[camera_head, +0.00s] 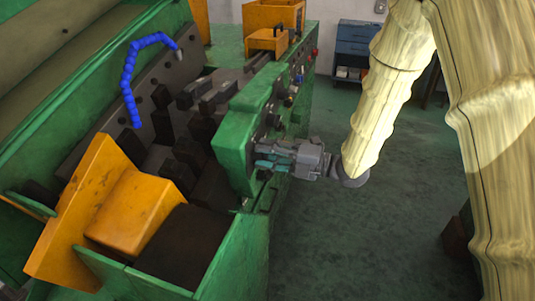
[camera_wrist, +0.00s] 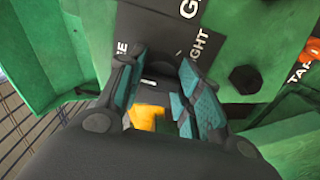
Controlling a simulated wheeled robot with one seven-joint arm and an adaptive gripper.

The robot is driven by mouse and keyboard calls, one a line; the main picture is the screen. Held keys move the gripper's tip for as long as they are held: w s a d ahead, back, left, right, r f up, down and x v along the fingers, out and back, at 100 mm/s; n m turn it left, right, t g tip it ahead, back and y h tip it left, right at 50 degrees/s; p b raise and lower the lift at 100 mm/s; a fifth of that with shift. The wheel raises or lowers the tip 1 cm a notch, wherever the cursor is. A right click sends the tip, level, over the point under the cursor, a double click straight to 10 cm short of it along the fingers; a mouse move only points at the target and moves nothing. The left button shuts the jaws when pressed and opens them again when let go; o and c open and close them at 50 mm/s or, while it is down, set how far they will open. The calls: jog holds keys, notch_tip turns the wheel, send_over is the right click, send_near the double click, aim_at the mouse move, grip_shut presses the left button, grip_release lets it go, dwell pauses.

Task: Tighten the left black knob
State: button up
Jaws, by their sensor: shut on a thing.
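The left black knob (camera_wrist: 158,71) shows only in part between my fingers in the wrist view, on a dark label plate with white lettering. My gripper (camera_wrist: 160,82) has its teal-padded fingers on either side of the knob and is shut on it. In the head view, my gripper (camera_head: 262,157) reaches from the right to the front of the green control panel. The knob is hidden there by the fingers. A second black knob (camera_wrist: 245,79) sits to the right on the green panel, apart from my fingers.
The green panel (camera_head: 234,140) carries several more controls, including an orange-red button (camera_wrist: 309,49). A yellow-orange guard (camera_head: 138,213) and a blue hose (camera_head: 128,82) are on the machine at left.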

jog(key=shift+m, duration=0.3)
jog(key=m+p, duration=0.1)
jog(key=m, duration=1)
jog(key=shift+p, duration=0.35)
jog(key=m+p, duration=0.2)
jog(key=m, duration=0.4)
jog(key=shift+r+p, duration=0.1)
jog(key=shift+p, duration=0.3)
jog(key=m+p, duration=0.2)
jog(key=m, duration=0.3)
jog(key=shift+m, duration=0.4)
jog(key=o, duration=1)
jog(key=shift+o, duration=0.2)
jog(key=shift+d, duration=0.15)
